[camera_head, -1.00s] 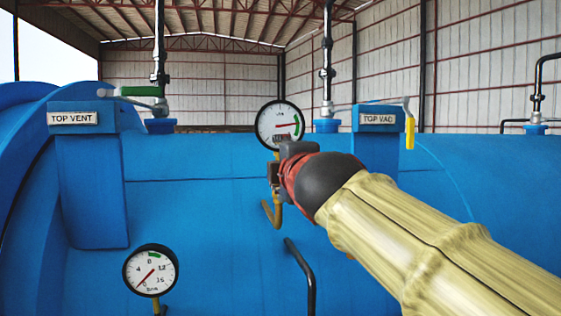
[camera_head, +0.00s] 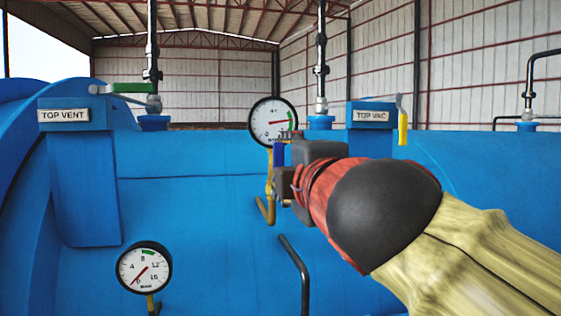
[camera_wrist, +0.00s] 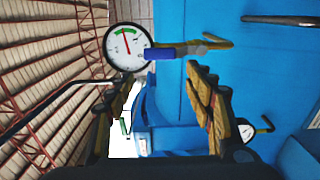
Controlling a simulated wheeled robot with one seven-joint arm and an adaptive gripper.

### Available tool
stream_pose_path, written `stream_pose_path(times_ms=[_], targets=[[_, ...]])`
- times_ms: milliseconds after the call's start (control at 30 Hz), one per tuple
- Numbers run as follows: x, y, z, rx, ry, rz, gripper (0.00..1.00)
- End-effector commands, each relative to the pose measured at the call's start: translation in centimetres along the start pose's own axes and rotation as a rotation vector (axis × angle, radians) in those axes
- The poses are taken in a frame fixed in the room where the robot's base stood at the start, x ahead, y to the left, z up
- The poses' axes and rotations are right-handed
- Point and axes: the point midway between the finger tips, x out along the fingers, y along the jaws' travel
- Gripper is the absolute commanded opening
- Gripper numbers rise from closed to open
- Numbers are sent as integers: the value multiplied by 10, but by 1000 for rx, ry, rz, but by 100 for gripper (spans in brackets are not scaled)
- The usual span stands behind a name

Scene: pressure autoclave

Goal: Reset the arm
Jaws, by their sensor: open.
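My arm in its pale yellow sleeve reaches in from the lower right in the head view. My gripper (camera_head: 284,182) is in front of the blue autoclave (camera_head: 200,210), just below the upper gauge (camera_head: 273,122). In the wrist view my gripper (camera_wrist: 163,82) is open, its two yellow-brown padded fingers apart with nothing held between them. A small blue valve handle (camera_wrist: 172,53) on a yellow pipe (camera_wrist: 215,44) lies beyond the fingertips, beside the gauge (camera_wrist: 127,47). The blue handle (camera_head: 279,156) also shows by my gripper in the head view. Any contact there is unclear.
The TOP VENT post (camera_head: 80,180) with a green lever (camera_head: 131,88) stands at left. The TOP VAC post (camera_head: 370,135) with a yellow lever (camera_head: 403,129) stands behind my arm. A lower gauge (camera_head: 144,268) and black bar handle (camera_head: 297,272) are below.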

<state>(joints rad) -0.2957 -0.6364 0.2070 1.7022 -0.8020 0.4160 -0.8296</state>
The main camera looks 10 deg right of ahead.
Motion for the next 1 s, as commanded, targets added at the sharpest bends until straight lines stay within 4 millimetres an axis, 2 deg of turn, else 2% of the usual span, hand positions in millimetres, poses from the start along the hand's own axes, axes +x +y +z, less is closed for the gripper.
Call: stream_pose_path(times_ms=[133, 467, 567, 633, 667, 767, 833, 967, 1000], targets=[[-9, -1, 0, -1, 0, 0, 53], [-10, -1, 0, 1, -1, -1, 53], [-10, -2, 1, 37, -4, -4, 53], [-10, -10, 4, 121, -18, -30, 53], [-8, -21, 5, 177, -27, -59, 53], [-7, -78, 5, 366, -63, -184, 53], [-12, -124, 5, 500, -104, -281, 53], [-33, -210, 11, 736, -217, -453, 53], [-42, -237, 13, 804, -260, -503, 53]])
